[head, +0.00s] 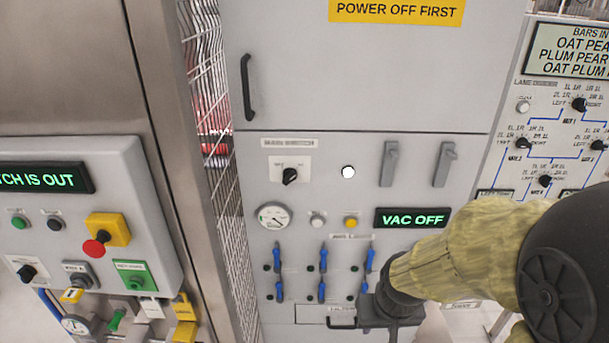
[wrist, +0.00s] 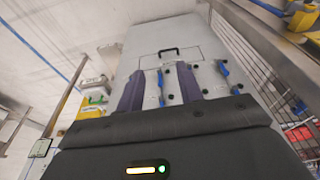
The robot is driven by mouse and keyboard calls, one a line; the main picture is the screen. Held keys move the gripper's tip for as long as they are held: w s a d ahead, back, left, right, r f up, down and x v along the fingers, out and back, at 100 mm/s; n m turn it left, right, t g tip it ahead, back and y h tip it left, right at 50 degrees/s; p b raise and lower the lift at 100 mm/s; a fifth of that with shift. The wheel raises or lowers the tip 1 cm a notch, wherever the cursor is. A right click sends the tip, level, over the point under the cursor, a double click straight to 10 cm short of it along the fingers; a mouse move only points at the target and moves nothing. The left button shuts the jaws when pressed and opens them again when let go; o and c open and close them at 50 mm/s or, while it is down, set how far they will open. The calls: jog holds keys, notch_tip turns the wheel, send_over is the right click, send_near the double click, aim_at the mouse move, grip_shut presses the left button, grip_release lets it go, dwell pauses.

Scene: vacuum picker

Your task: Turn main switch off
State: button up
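The main switch (head: 289,176) is a black rotary knob on a small white plate, under a label reading MAIN SWITCH, in the upper left of the grey cabinet front. Its knob sits tilted; the small position marks are too small to read. My gripper (head: 372,308) is low at the cabinet's lower part, well below and to the right of the switch. In the wrist view its two dark fingers (wrist: 159,88) are spread apart with nothing between them, facing the blue levers. The switch is not visible in the wrist view.
Several blue levers (head: 322,257) and a display reading VAC OFF (head: 411,218) are near my arm. Two grey latches (head: 390,164) and a black door handle (head: 247,88) stick out of the cabinet. A wire mesh guard (head: 205,110) stands left. The front before the switch is clear.

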jog(key=w+a+r+m+t+y+b, duration=0.25)
jog(key=w+a+r+t, duration=0.25)
jog(key=w+a+t, duration=0.6)
jog(key=s+a+r+m+t+h, duration=0.2)
jog(key=a+r+m+t+h, duration=0.1)
jog(key=a+r+m, duration=0.4)
notch_tip(320, 180, up, 4)
jog(key=shift+s+a+f+t+b, duration=0.25)
jog(key=shift+t+b, duration=0.15)
jog(key=shift+t, duration=0.3)
jog(key=shift+w+r+p, duration=0.1)
jog(key=shift+w+p, duration=0.1)
jog(key=shift+p, duration=0.2)
